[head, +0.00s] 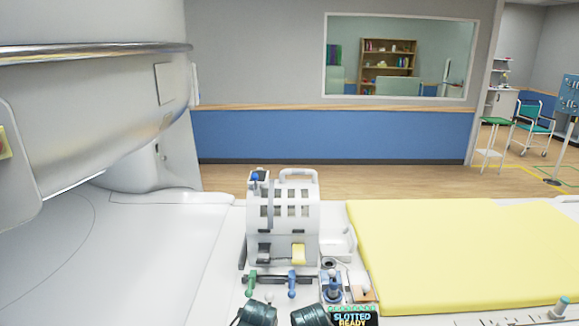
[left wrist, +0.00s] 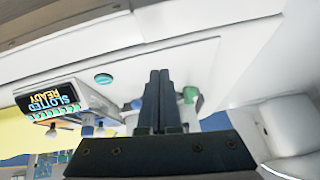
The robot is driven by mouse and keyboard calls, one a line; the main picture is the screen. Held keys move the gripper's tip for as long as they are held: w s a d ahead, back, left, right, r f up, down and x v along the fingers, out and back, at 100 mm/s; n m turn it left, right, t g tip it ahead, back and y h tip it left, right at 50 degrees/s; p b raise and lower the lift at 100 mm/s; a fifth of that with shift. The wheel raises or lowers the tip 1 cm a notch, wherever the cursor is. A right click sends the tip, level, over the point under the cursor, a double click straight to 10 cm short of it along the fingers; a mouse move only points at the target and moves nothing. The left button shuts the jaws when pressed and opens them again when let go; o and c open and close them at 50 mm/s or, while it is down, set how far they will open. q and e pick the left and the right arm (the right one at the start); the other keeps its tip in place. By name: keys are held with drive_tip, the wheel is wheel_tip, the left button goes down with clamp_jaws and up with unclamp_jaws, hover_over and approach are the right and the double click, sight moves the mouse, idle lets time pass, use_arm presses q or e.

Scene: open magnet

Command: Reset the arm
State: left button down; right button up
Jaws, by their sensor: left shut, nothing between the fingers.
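My left gripper (left wrist: 159,76) shows in the left wrist view with its two dark fingers together and nothing between them. It points over the pale bench surface, beside the small display box (left wrist: 62,100), whose text appears upside down. In the head view the same display (head: 352,318) reads "SLOTTED READY". Two dark green rounded parts stand at the bottom edge of the head view; I cannot tell whether they are mine. No gripper fingers are visible there, and my right gripper is not seen.
A white slotted coil frame (head: 283,215) stands on the bench, with green (head: 251,284) and blue (head: 292,283) handles in front. A yellow pad (head: 465,255) lies to the right. The large white magnet housing (head: 90,110) fills the left. Bare bench (head: 160,260) lies below it.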

use_arm(q)
drive_tip(key=s+d+f+m+g, duration=0.2)
drive_tip(key=s+g, duration=0.4)
drive_tip(key=s, duration=0.7)
drive_tip(key=shift+f+g+y, duration=0.3)
drive_tip(key=shift+f, duration=0.3)
